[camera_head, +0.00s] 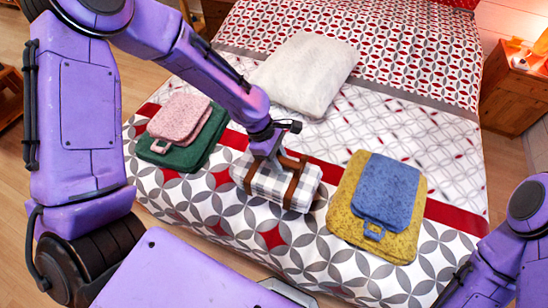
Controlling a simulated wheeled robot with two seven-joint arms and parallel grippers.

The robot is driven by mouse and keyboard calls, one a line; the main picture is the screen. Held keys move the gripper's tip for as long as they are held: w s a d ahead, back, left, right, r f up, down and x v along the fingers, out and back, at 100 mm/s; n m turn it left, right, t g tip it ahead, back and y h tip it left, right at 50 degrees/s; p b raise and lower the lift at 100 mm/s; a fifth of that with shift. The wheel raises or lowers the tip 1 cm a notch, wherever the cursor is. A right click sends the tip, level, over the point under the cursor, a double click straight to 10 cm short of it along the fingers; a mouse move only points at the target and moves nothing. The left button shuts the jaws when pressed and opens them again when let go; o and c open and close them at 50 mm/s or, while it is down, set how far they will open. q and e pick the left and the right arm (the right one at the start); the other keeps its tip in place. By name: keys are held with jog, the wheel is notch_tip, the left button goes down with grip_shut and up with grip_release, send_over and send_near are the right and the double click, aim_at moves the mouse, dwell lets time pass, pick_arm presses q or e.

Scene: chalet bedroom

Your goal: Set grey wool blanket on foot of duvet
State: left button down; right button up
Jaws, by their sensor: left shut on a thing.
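A folded grey-and-white checked blanket (256,178) with brown straps is at the foot of the bed, over the patterned duvet (330,250). It looks level, and I cannot tell whether it touches the duvet or hangs just above it. My left gripper (279,165) comes down from above and is shut on the blanket at its brown straps, near the middle of its top. The fingertips are partly hidden by the straps. My right arm shows at the lower right, but its gripper is out of view.
Left of the blanket, a pink folded piece (180,117) lies on a green one (206,138). Right of it, a blue folded piece (388,188) lies on a yellow one (344,213). A cream folded blanket (306,74) lies farther back. A wooden nightstand (512,92) stands at the right.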

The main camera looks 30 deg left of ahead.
pick_arm(q)
jog(key=w+a+f, duration=0.1)
jog(key=w, duration=0.1)
jog(key=w+a+f, duration=0.1)
jog(key=a, duration=0.1)
jog(key=shift+w+a, duration=0.2)
jog(key=shift+w, duration=0.2)
jog(key=w+a+f, duration=0.2)
jog(key=f, duration=0.1)
jog(key=w+a+f, duration=0.1)
jog(key=f, duration=0.1)
jog(key=shift+w+f, duration=0.1)
jog(key=shift+f, duration=0.1)
jog(key=shift+w+a+f, duration=0.2)
jog(key=shift+f, duration=0.8)
jog(key=shift+w+a+f, duration=0.15)
jog(key=shift+f, duration=0.85)
jog(key=shift+s, duration=0.1)
jog(key=c, duration=0.8)
grip_release()
jog(key=shift+f, duration=0.1)
jog(key=v, duration=1.2)
